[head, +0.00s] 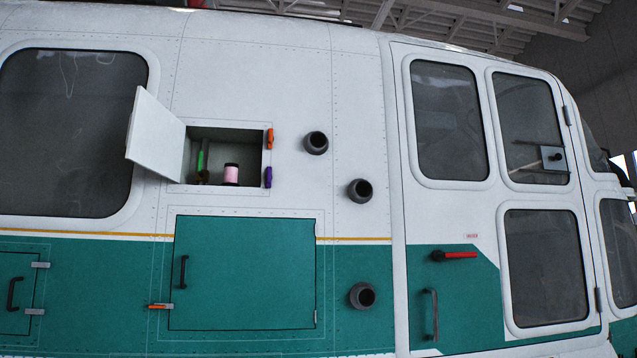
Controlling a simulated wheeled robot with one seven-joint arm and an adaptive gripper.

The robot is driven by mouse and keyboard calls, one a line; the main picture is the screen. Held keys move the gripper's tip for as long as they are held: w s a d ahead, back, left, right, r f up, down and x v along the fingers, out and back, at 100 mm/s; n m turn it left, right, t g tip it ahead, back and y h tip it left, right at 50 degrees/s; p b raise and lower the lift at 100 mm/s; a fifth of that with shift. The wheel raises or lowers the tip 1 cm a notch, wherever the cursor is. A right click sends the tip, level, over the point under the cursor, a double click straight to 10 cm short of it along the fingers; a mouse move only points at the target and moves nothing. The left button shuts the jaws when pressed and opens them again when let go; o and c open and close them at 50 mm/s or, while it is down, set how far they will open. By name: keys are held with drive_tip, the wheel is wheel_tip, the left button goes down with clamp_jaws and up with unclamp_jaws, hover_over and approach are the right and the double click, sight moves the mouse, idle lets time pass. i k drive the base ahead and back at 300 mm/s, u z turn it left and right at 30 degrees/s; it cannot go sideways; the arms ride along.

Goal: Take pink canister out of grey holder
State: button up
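A pink canister (231,175) with a dark top stands upright inside an open, light-walled compartment (254,151) in the side of the helicopter. Three grey round holders stick out of the white and green side panel: an upper one (316,142), a middle one (360,190) and a lower one (362,295). Their openings look dark, and I cannot see anything pink in them. The canister is apart from all three, to their left. My gripper is not in view.
The compartment's white door (155,139) is swung open to the left. A green item (201,160) stands left of the canister. Orange (270,139) and purple (268,177) latches sit at the compartment's right edge. A closed green hatch (243,273) lies below. A red handle (459,255) is on the door.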

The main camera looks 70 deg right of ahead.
sight(231, 169)
drive_tip(key=z, duration=1)
drive_tip(key=i, duration=0.25)
